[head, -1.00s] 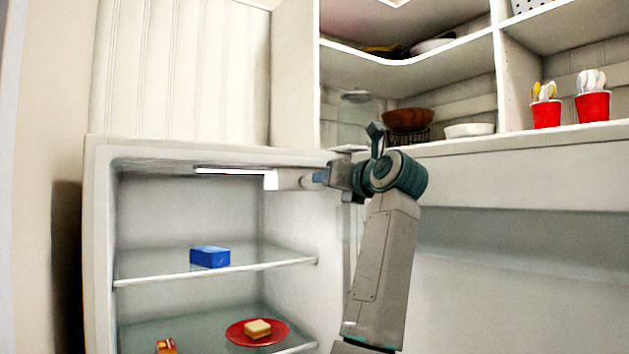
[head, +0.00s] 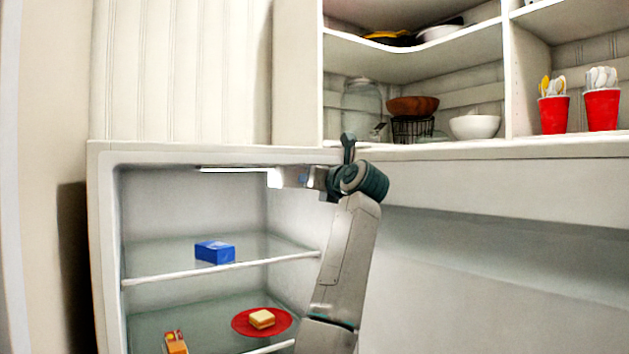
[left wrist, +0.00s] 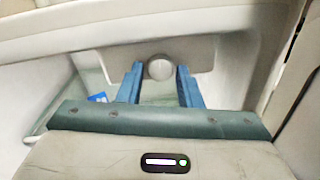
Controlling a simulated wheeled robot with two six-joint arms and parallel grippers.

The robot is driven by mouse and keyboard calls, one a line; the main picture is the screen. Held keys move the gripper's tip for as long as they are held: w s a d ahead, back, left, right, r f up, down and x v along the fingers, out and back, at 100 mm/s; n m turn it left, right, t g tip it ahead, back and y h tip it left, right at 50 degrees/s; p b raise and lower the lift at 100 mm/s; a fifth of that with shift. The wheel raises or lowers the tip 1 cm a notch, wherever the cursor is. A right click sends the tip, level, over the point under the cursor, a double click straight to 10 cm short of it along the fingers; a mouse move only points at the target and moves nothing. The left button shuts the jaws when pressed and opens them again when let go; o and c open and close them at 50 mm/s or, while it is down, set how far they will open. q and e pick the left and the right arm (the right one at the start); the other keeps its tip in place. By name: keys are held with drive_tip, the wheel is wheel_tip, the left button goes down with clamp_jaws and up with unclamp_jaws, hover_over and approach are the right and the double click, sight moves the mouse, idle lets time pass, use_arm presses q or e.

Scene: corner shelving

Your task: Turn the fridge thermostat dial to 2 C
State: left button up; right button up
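The thermostat dial (left wrist: 159,68) is a plain round grey knob on a pale housing, shown in the left wrist view. Its markings and setting are not legible. My left gripper (left wrist: 159,75) is open, with one blue finger on each side of the dial in that view. I cannot tell whether the fingers touch it or how deep they reach. In the head view my left gripper (head: 308,178) is at the upper right inside the open fridge (head: 104,240), by the lit strip, and the dial is not discernible there. My right gripper is not in view.
A blue box (head: 215,252) sits on the upper fridge shelf (head: 220,270). Below are a red plate (head: 240,323) with a sandwich (head: 262,319) and a small orange carton (head: 175,342). Shelving at right holds bowls and red cups (head: 554,115).

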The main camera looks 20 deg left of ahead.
use_arm(q)
drive_tip(key=c, duration=0.6)
drive_tip(key=shift+o, duration=0.2)
drive_tip(key=shift+m+p, duration=0.3)
drive_tip(key=shift+m, duration=1.1)
drive_tip(key=o, duration=1)
